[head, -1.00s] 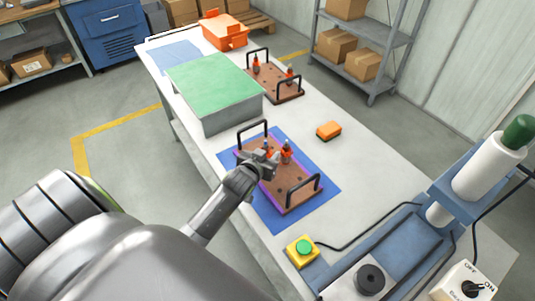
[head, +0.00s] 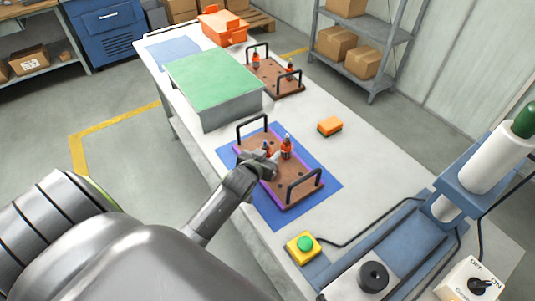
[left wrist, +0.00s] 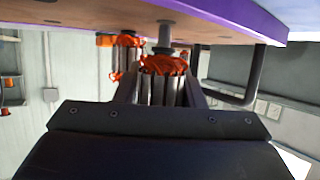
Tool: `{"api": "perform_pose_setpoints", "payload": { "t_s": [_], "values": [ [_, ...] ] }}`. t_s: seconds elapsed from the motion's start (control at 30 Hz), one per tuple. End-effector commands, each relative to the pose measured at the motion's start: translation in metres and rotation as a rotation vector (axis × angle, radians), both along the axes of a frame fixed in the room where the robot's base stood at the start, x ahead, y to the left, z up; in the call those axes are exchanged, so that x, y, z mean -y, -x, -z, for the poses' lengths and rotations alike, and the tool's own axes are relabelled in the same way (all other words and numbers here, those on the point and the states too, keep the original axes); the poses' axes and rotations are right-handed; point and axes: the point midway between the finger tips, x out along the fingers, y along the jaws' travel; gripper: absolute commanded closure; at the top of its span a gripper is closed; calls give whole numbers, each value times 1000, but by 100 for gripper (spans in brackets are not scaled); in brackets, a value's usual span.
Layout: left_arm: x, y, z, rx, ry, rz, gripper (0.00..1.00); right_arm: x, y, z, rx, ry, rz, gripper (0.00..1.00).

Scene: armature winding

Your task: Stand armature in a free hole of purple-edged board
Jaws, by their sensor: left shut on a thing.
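The purple-edged board (head: 303,174) is brown, with black handles at both ends, and lies on a blue mat. My left gripper (head: 270,158) is over its left part, shut on an armature (head: 267,147) with orange windings. In the left wrist view, where the board (left wrist: 225,22) appears upside down at the top, the held armature (left wrist: 163,64) is between the fingers. Its shaft points at the board's face; I cannot tell whether it is in a hole. Another armature (head: 286,148) stands on the board just right of the gripper. My right gripper is not in view.
A green-topped box (head: 210,78) stands behind the mat (head: 325,190). A second board (head: 284,84) with armatures is farther back. An orange sponge (head: 329,126) lies to the right. A green button (head: 304,243) and a press (head: 450,210) are in front.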

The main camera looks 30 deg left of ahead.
Motion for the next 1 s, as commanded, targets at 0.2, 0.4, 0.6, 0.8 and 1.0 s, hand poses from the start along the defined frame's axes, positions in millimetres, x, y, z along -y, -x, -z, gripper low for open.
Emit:
{"api": "perform_pose_setpoints", "payload": {
  "t_s": [0.2,0.4,0.6,0.8,1.0],
  "values": [
    [0,0,5,2,0,0,93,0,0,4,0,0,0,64],
    [0,0,9,2,0,0,93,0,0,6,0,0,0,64],
    [0,0,13,2,0,0,93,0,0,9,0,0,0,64],
    [0,0,17,2,1,1,93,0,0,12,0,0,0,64],
    [0,0,19,2,1,1,93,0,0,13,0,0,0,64]
  ]
}}
